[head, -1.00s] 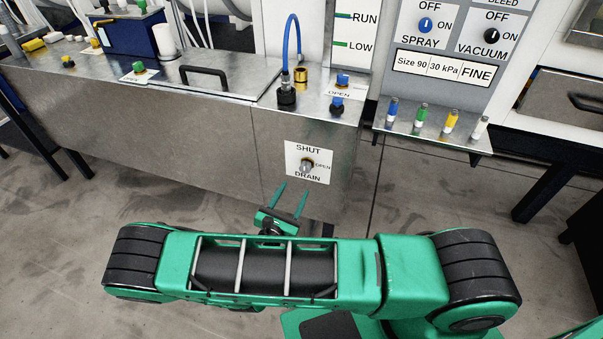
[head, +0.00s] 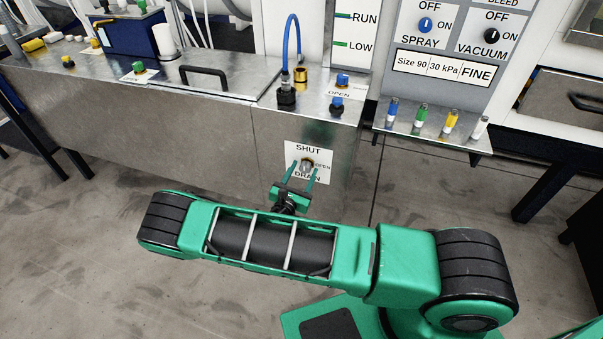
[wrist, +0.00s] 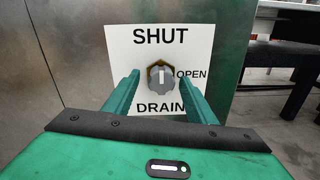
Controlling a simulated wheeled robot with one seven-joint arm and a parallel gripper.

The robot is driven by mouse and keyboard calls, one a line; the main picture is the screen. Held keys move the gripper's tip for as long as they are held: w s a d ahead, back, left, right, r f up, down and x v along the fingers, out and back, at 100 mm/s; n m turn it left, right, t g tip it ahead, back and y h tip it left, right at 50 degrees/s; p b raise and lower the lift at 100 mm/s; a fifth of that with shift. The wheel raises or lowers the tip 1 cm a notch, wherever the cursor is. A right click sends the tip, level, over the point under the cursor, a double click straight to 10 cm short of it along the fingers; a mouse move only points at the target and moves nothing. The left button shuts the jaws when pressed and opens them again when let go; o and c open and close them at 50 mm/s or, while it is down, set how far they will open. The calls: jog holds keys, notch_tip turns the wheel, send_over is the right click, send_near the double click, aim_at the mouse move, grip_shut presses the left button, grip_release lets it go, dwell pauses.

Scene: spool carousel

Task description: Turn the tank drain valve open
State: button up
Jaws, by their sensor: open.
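The drain valve is a small grey knob (head: 307,166) with a brass collar, on a white plate (head: 296,151) on the tank's front face. The plate reads SHUT above, OPEN at the right and DRAIN below. In the wrist view the knob (wrist: 161,80) shows a light mark pointing up, toward SHUT. My gripper (head: 301,175) is open in front of the plate. In the wrist view its two green fingers (wrist: 158,92) stand left and right of the knob with gaps on both sides. I cannot tell whether the fingertips reach past the knob's front.
The steel tank (head: 190,125) carries a black handle (head: 204,72) and a blue hose (head: 291,45) on top. A shelf (head: 440,138) with several coloured bottles juts out at the right of the valve. The floor in front is clear.

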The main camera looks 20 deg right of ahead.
jog(key=c, duration=1)
jog(key=shift+a, duration=0.1)
jog(key=shift+c, duration=0.2)
jog(key=m, duration=0.4)
jog(key=shift+r+m, duration=0.1)
jog(key=shift+m, duration=0.2)
jog(key=m, duration=0.4)
jog(key=shift+a, duration=0.1)
jog(key=m, duration=0.4)
jog(key=shift+m+y, duration=0.3)
jog(key=shift+m, duration=2.1)
